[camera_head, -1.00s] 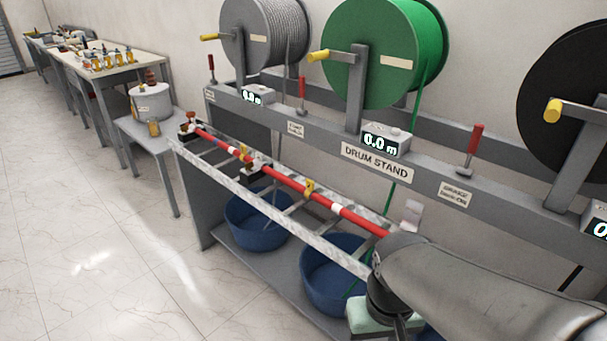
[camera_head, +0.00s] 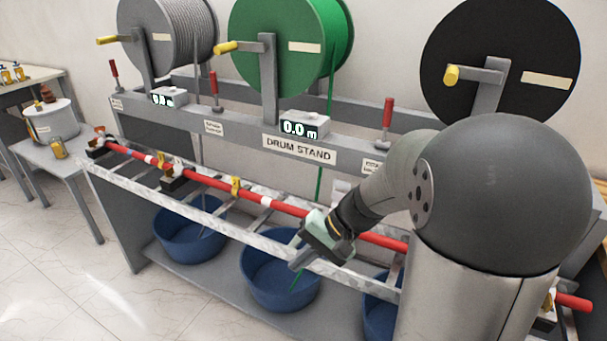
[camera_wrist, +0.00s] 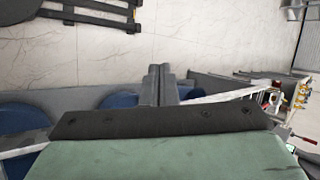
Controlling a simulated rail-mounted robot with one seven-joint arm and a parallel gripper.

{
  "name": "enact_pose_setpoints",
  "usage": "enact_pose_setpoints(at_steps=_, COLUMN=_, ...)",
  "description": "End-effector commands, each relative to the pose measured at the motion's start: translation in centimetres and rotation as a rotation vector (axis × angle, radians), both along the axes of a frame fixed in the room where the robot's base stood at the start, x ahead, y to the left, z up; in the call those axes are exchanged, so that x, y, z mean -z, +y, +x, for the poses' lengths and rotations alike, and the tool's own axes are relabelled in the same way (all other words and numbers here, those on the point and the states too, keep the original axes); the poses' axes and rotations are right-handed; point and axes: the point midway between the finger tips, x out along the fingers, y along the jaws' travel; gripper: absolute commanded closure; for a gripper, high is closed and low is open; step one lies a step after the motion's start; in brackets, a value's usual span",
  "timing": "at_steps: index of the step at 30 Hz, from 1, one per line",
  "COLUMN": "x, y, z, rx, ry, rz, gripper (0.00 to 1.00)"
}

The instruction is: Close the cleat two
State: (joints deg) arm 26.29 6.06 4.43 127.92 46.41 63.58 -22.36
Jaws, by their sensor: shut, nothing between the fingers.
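A red bar (camera_head: 275,205) lies along a grey ladder-like rack (camera_head: 125,183). Dark block-like cleats sit along it: one at the far left end (camera_head: 100,149), one further right (camera_head: 174,182), and part of one at the far right (camera_head: 545,315). I cannot tell from labels which is cleat two, nor clearly whether each is open. My gripper (camera_head: 299,262) is shut and empty, by the rack's front rail, right of the second cleat and apart from it. In the wrist view my gripper's fingers (camera_wrist: 160,85) are together, with no cleat between them.
Blue tubs (camera_head: 280,285) stand on the shelf below. The drum stand (camera_head: 300,148), with red levers (camera_head: 387,120) and a green drum (camera_head: 285,45), rises behind. Floor in front is open. My arm hides the rack's right part.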

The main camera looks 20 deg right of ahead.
Motion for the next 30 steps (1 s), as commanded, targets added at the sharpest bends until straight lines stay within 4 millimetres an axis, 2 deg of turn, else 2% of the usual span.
enact_pose_setpoints(at_steps=1, x=1.3, y=-3.1, z=3.3, rx=0.121, ry=-0.041, rz=0.117, gripper=1.0)
enact_pose_setpoints(at_steps=2, x=1.4, y=-4.8, z=5.1, rx=0.185, ry=-0.08, rz=0.183, gripper=1.0)
enact_pose_setpoints(at_steps=3, x=1.5, y=-7.5, z=7.3, rx=0.273, ry=-0.139, rz=0.262, gripper=1.0)
enact_pose_setpoints(at_steps=5, x=1.7, y=-12.0, z=10.0, rx=0.4, ry=-0.237, rz=0.364, gripper=1.0)
enact_pose_setpoints(at_steps=6, x=1.9, y=-15.2, z=11.4, rx=0.481, ry=-0.304, rz=0.417, gripper=1.0)
enact_pose_setpoints(at_steps=9, x=2.2, y=-22.4, z=13.2, rx=0.65, ry=-0.456, rz=0.507, gripper=1.0)
enact_pose_setpoints(at_steps=12, x=2.4, y=-27.0, z=13.5, rx=0.754, ry=-0.555, rz=0.547, gripper=1.0)
enact_pose_setpoints(at_steps=13, x=2.4, y=-27.9, z=13.5, rx=0.774, ry=-0.574, rz=0.554, gripper=1.0)
enact_pose_setpoints(at_steps=15, x=2.4, y=-29.1, z=13.7, rx=0.803, ry=-0.602, rz=0.563, gripper=1.0)
enact_pose_setpoints(at_steps=18, x=2.3, y=-29.3, z=14.2, rx=0.811, ry=-0.613, rz=0.565, gripper=1.0)
enact_pose_setpoints(at_steps=23, x=2.3, y=-28.0, z=16.5, rx=0.808, ry=-0.61, rz=0.566, gripper=1.0)
enact_pose_setpoints(at_steps=30, x=2.6, y=-25.7, z=21.2, rx=0.807, ry=-0.607, rz=0.565, gripper=1.0)
